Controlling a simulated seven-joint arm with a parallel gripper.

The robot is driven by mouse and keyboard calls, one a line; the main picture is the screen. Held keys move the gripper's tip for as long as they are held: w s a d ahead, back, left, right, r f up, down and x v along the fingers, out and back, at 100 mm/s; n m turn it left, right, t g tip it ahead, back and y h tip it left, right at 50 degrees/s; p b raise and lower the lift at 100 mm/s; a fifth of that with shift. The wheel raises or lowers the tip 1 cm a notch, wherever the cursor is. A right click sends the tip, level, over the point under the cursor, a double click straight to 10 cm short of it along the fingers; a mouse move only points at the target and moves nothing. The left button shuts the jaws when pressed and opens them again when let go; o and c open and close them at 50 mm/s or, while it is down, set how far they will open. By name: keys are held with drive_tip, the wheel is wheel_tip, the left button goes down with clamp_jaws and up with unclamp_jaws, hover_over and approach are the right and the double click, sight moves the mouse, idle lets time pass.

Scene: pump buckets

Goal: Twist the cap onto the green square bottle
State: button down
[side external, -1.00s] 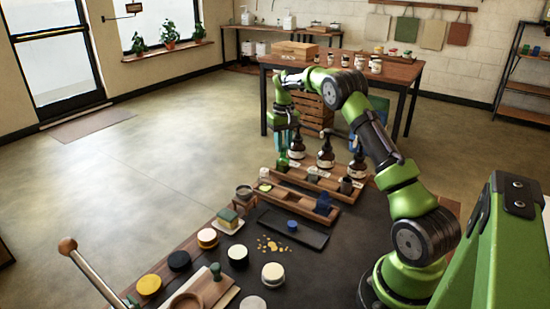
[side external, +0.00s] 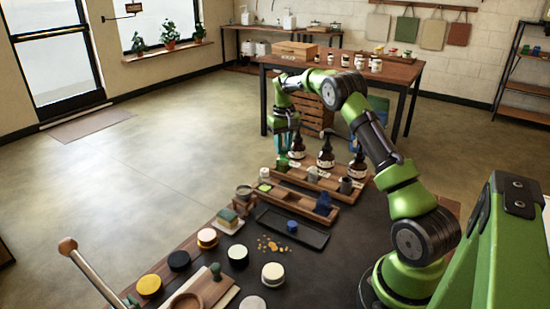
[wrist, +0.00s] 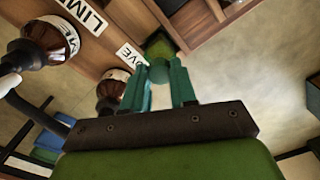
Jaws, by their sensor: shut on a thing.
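The green square bottle (wrist: 158,45) shows in the wrist view just beyond my fingertips, in the wooden rack. It also shows in the side view (side external: 281,164) at the rack's left end, small and partly hidden. My gripper (wrist: 163,74) points down over it, shut on a teal-green round cap (wrist: 160,73). The cap lies between the two teal fingers, in line with the bottle's top. I cannot tell whether cap and bottle neck are threaded together. In the side view my gripper (side external: 283,148) is directly above the bottle.
Several dark pump bottles (side external: 325,153) stand close to the right of my gripper. The wooden rack (side external: 302,179) has several compartments with small items. A black tray (side external: 291,230) holds a blue piece. Round tins (side external: 273,275) stand nearer the camera.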

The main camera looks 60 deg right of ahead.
drive_tip(key=shift+f, duration=0.55)
idle(0.4)
drive_tip(key=c, duration=0.8)
unclamp_jaws()
drive_tip(key=shift+c, duration=0.2)
